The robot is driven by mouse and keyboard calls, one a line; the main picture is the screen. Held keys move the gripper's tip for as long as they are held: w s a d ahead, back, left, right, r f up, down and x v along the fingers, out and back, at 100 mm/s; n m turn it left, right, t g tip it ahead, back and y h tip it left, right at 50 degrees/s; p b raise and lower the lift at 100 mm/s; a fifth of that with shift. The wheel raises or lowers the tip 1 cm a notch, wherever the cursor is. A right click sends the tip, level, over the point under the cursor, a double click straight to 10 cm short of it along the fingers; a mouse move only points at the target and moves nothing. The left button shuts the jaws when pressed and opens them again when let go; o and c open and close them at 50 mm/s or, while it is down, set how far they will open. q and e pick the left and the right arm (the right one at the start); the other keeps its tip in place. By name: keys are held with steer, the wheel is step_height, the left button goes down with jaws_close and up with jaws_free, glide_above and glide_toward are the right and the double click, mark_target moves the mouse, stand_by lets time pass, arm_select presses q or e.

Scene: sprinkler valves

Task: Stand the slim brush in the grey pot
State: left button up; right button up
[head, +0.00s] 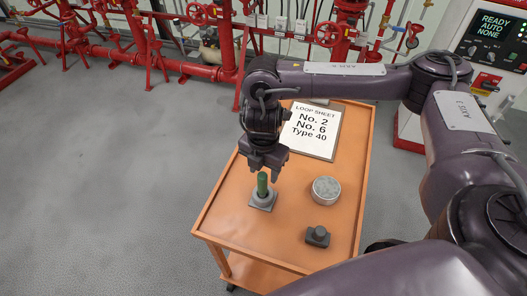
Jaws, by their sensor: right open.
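A slim green piece (262,184), which looks like the brush, stands upright in a grey square-based holder (262,202), which looks like the pot, on the orange cart top. My right gripper (264,172) points down over it and is open. Its fingertips show beside the green piece's upper end; I cannot tell whether they touch it. How deep the green piece sits is hidden by the holder. My left gripper is not in view.
A round grey tin (326,190) and a small dark grey block (317,236) stand to the right on the cart (235,228). A loop sheet (312,130) lies at the back. Red pipes (190,55) and a control panel (492,38) stand beyond. The cart's front left is clear.

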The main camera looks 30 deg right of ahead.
step_height(320, 180, up, 7)
steer(key=shift+r+p, duration=0.1)
steer(key=shift+p, duration=0.45)
